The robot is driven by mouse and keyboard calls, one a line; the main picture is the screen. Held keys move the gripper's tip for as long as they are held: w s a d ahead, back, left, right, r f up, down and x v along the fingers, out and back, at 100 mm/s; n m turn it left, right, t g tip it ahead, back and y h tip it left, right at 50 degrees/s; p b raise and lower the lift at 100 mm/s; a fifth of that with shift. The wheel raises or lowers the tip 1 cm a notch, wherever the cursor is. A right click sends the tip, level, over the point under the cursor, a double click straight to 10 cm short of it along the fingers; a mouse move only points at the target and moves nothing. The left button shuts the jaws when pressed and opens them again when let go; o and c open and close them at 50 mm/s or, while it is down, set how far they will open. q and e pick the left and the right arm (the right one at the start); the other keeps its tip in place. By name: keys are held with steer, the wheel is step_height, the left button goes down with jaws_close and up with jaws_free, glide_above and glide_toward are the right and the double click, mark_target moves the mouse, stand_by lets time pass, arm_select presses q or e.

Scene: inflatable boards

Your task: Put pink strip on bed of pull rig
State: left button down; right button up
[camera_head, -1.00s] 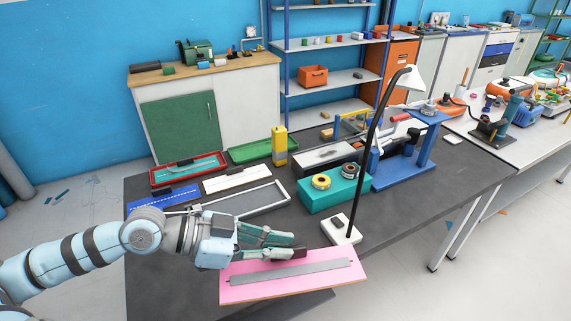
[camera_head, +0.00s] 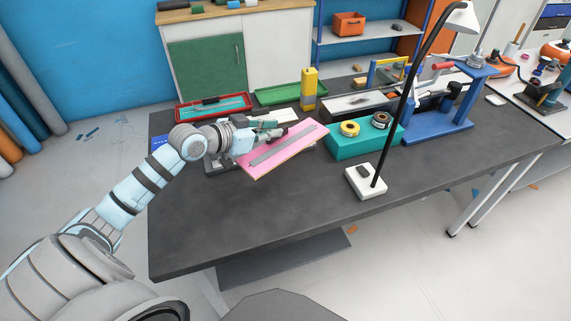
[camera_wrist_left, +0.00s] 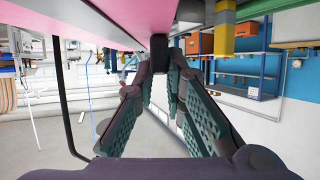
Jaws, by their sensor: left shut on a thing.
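The pink strip (camera_head: 284,155) is a flat pink board with a grey band along its middle. My left gripper (camera_head: 272,131) is shut on it by a dark piece at its far edge. The board is tilted in the picture, at the left-back part of the table. In the left wrist view the pink board (camera_wrist_left: 90,18) fills the upper left, and the teal finger pads (camera_wrist_left: 172,62) close on a dark piece under it. A blue stand (camera_head: 440,125) with a red handle, at the back right, looks like the pull rig; its bed is partly hidden. My right gripper is not in view.
A teal box (camera_head: 350,148) with two tape rolls stands between the board and the blue stand. A lamp on a white base (camera_head: 363,183) stands in front of it. A red tray (camera_head: 243,97), green tray (camera_head: 275,97) and yellow block (camera_head: 309,80) are behind. The front table is clear.

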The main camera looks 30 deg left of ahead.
arm_select(q)
step_height(320, 180, down, 15)
steer(key=b, duration=0.4)
steer(key=shift+f, duration=0.1)
steer(key=shift+f, duration=0.1)
steer(key=c, duration=1.7)
jaws_free()
steer(key=shift+o, duration=0.2)
